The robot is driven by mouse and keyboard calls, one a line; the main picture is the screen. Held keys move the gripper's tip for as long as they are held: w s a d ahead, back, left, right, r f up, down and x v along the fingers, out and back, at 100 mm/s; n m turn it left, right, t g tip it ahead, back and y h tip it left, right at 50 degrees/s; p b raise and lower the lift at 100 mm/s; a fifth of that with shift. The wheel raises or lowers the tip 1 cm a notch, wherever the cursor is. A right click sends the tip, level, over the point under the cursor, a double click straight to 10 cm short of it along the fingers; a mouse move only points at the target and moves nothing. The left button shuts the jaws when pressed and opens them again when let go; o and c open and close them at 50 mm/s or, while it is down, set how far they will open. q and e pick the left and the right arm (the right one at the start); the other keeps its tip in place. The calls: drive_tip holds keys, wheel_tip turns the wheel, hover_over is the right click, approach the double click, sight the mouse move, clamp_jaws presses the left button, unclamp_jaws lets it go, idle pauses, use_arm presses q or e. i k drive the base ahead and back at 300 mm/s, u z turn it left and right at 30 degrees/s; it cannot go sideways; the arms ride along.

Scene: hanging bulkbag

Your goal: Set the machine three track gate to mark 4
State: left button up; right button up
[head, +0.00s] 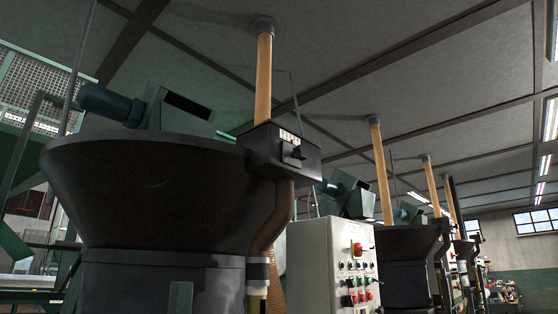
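A dark box (270,154) sits at the rim of the nearest machine, where a tan vertical pipe (264,80) meets it from above. The box carries a pale marked scale (289,136) and a small black handle (295,152) on its front. The marks are too small to read, so I cannot tell the handle's setting. No machine number is legible, so I cannot tell which machine is three. Neither of my grippers is in view.
A wide dark hopper (150,190) fills the left. A white control cabinet (318,265) with buttons stands right of it. More machines with similar pipes (381,170) recede to the right. A green frame (30,125) stands at far left.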

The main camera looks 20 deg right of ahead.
sight(293, 155)
drive_tip(key=k, duration=1.3)
drive_tip(key=z, duration=0.75)
drive_tip(key=i, duration=1.45)
drive_tip(key=u, duration=0.6)
